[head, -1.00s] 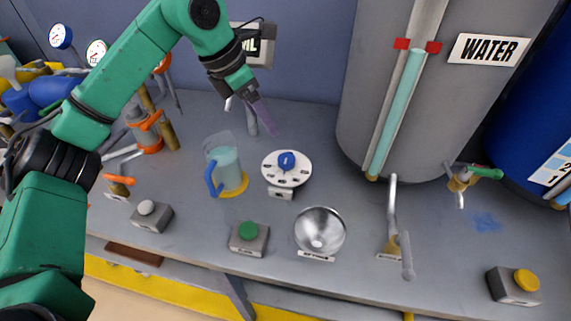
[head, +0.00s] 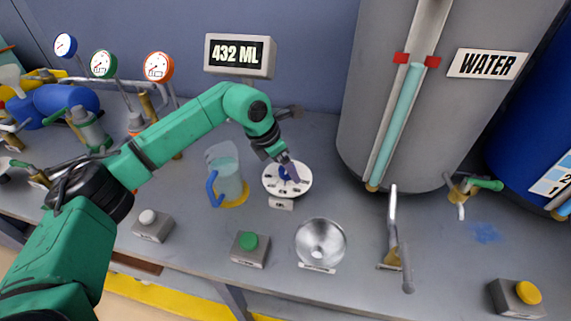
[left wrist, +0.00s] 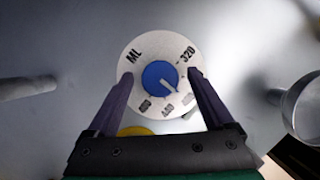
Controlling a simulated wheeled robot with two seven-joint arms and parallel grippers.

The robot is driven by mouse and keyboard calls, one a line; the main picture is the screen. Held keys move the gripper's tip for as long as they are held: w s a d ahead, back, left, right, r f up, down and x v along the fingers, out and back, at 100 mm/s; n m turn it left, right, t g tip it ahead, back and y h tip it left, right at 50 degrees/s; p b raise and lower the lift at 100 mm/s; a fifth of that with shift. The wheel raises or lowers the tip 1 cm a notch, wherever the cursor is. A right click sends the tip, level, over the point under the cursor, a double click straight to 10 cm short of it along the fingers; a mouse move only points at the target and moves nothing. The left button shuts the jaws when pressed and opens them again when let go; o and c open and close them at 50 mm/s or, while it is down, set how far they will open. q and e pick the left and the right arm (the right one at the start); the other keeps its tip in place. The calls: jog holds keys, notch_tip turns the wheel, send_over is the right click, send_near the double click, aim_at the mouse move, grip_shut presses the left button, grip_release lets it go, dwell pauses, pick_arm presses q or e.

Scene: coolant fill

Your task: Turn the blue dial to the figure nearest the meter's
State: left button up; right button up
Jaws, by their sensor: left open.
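The blue dial (head: 284,173) is a knob on a round white plate (head: 301,188) in the middle of the bench. My left gripper (head: 288,170) is over it, open. In the left wrist view, the gripper's fingers (left wrist: 160,76) stand on either side of the blue knob (left wrist: 155,77), apart from it. The knob's white pointer slants to the lower right. The plate shows "ML", "320" and several lower figures, small and partly hidden by the right finger. My right gripper is not in view.
A jug with a blue handle (head: 226,172) stands left of the dial. A large grey water tank (head: 440,130) rises behind.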

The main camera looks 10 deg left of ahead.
pick_arm(q)
jog(key=shift+c, duration=0.3)
jog(key=c, duration=1.3)
jog(key=shift+m, duration=0.3)
jog(key=m+g+b, duration=0.1)
jog(key=m, duration=0.1)
jog(key=shift+m+h, duration=0.3)
jog(key=shift+w+m+g+h, duration=0.15)
jog(key=shift+m+g, duration=0.3)
jog(key=shift+m, duration=0.7)
jog(key=shift+m+g+h, duration=0.15)
jog(key=shift+m+g, duration=0.3)
jog(key=shift+m, duration=0.7)
jog(key=shift+a+r, duration=0.1)
jog(key=o, duration=1.4)
jog(key=shift+c, duration=0.2)
